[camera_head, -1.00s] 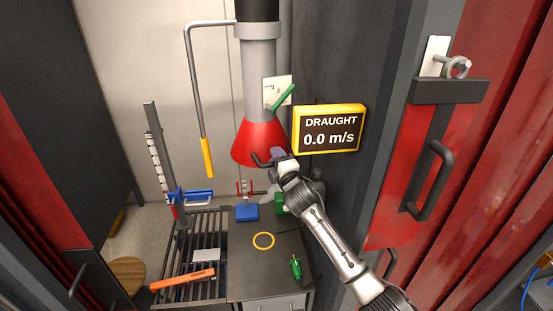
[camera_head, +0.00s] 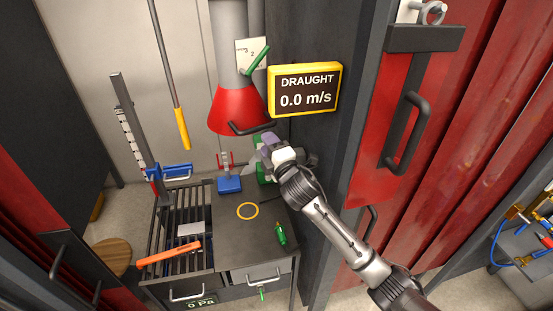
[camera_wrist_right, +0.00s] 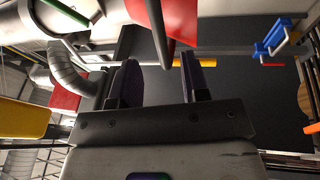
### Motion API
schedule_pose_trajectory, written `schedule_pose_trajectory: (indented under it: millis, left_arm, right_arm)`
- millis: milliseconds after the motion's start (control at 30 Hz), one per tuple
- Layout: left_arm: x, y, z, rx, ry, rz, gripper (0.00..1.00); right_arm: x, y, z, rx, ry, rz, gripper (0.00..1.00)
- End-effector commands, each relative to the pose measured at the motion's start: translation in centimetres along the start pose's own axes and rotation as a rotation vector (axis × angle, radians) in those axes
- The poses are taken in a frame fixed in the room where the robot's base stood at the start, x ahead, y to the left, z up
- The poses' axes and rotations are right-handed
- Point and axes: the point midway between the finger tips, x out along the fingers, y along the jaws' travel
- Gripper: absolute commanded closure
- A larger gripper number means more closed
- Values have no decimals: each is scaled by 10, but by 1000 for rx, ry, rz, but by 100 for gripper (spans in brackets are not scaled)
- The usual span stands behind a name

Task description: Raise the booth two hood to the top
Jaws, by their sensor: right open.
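The red hood (camera_head: 235,108) hangs at the bottom of a grey duct (camera_head: 229,45), above a dark work table. A dark bar handle (camera_head: 247,130) sticks out from its lower rim. My right gripper (camera_head: 267,140) is open, just below and right of this handle. In the right wrist view, the red hood (camera_wrist_right: 147,14) and its dark handle show near the open right gripper (camera_wrist_right: 158,62). The handle's end lies close to one finger; I cannot tell if it is between the fingers. A green lever (camera_head: 257,60) sits on the duct by a number plate. My left gripper is not in view.
A yellow-framed draught display (camera_head: 305,90) reads 0.0 m/s, on the dark wall right of the hood. A rod with a yellow grip (camera_head: 183,128) hangs left of the duct. A post with a blue clamp (camera_head: 168,172) stands left. A red door panel (camera_head: 380,130) is close on the right.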

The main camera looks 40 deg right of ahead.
Motion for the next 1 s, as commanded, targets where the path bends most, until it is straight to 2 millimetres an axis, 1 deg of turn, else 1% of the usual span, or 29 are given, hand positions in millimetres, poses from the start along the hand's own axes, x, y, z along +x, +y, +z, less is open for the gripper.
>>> schedule_pose_trajectory:
  millis: [33,100,200,333,500,767,833,933,1000]
  left_arm:
    - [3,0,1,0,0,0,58]
    - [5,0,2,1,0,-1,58]
    - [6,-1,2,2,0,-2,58]
    - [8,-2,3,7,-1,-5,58]
    - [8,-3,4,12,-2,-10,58]
    - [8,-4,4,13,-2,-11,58]
    - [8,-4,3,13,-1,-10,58]
    - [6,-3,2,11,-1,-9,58]
    - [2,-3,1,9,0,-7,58]
  right_arm:
    - [-9,-2,0,-1,2,1,58]
    - [-19,-2,0,0,1,0,58]
    - [-31,-2,0,1,0,0,58]
    - [-41,0,0,1,0,1,58]
    - [-46,0,0,1,0,1,58]
    - [-47,0,0,1,0,0,58]
    - [-47,0,0,1,-1,0,59]
    - [-49,1,5,6,-6,-1,59]
    - [-53,3,14,13,-18,-2,59]
